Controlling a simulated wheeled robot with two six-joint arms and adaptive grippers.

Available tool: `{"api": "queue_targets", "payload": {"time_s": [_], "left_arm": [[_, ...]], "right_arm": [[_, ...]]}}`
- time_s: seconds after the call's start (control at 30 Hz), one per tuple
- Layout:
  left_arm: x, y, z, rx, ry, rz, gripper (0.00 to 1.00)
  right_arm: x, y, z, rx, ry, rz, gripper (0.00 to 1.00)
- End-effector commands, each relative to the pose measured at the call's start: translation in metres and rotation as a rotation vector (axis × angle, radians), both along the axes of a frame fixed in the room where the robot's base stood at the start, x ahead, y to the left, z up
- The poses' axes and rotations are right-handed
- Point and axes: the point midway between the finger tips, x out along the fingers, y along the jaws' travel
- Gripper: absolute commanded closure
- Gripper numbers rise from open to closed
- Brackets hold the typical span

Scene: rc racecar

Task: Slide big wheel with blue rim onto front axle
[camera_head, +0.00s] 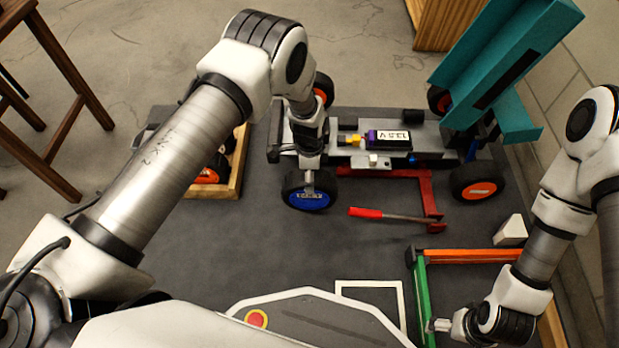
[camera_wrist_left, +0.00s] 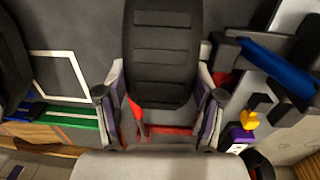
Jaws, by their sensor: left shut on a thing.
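The big wheel with the blue rim (camera_head: 308,197) stands upright beside the near left corner of the car chassis (camera_head: 345,158), its blue face toward me. My left gripper (camera_head: 308,182) reaches down from above and is shut on this wheel. In the left wrist view the black tire (camera_wrist_left: 162,55) lies between the two fingers of my left gripper (camera_wrist_left: 160,102). The front axle is hidden behind the wheel and gripper, so I cannot tell whether the wheel is around it. My right gripper (camera_head: 440,325) is low at the right, apart from the car; its finger opening is unclear.
An orange-rimmed wheel (camera_head: 478,188) is at the car's near right corner. A red-handled tool (camera_head: 375,214) and red stand (camera_head: 428,190) lie close by. A wooden tray (camera_head: 236,185) is left of the wheel. A teal bracket (camera_head: 505,65) rises at the back right.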

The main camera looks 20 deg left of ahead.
Motion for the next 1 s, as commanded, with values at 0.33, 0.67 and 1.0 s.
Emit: {"api": "queue_targets", "payload": {"time_s": [0.33, 0.67, 1.0], "left_arm": [[0.009, 0.003, 0.0, 0.0, -0.002, 0.001, 0.96], [0.017, 0.005, 0.0, 0.0, -0.002, 0.001, 0.96], [0.025, 0.007, 0.0, 0.0, -0.003, 0.001, 0.96]], "right_arm": [[0.0, 0.0, -0.006, 0.0, 0.0, 0.0, 0.02], [0.0, 0.0, -0.012, 0.0, 0.0, 0.0, 0.02], [0.0, 0.0, -0.018, 0.0, 0.0, 0.0, 0.02]]}}
